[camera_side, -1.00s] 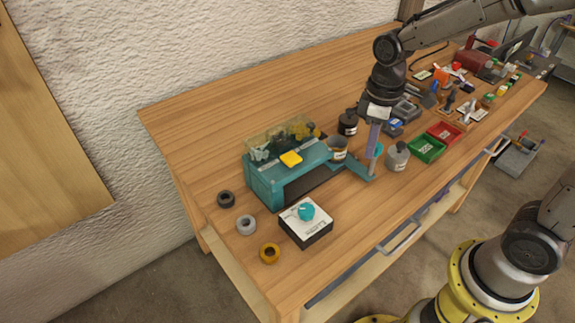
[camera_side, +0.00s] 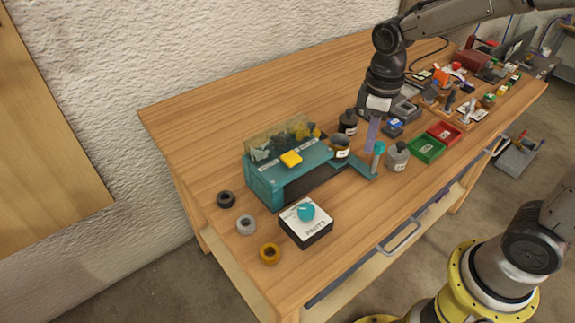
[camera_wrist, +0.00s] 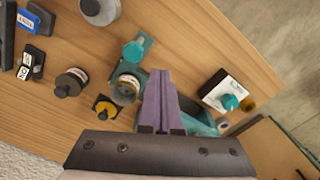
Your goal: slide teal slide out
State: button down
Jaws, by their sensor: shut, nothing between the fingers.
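The teal slide (camera_side: 362,169) reaches out to the right from the open front of the teal housing (camera_side: 263,188). A teal knob (camera_side: 379,148) stands upright at its outer end; it also shows in the wrist view (camera_wrist: 134,51). My gripper (camera_side: 372,148), with purple fingers, points down just left of and behind the knob and looks apart from it. In the wrist view my gripper (camera_wrist: 158,72) is shut and empty, below and right of the knob. The fingers hide part of the housing there.
A jar (camera_side: 341,148) stands beside the slide, with a dark bottle (camera_side: 348,122) behind it. A grey bottle (camera_side: 397,157) stands close right of the knob. Green (camera_side: 427,149) and red (camera_side: 445,133) trays lie further right.

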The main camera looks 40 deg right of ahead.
jog(key=shift+r, duration=1.95)
jog(key=shift+r, duration=0.1)
notch_tip(320, 180, up, 5)
jog(key=s+t, duration=0.2)
jog(key=s, duration=0.1)
jog(key=s+d+m+t, duration=0.2)
jog(key=s+m, duration=0.4)
jog(key=s, duration=0.8)
jog(key=shift+d+t, duration=0.15)
jog(key=shift+t, duration=0.65)
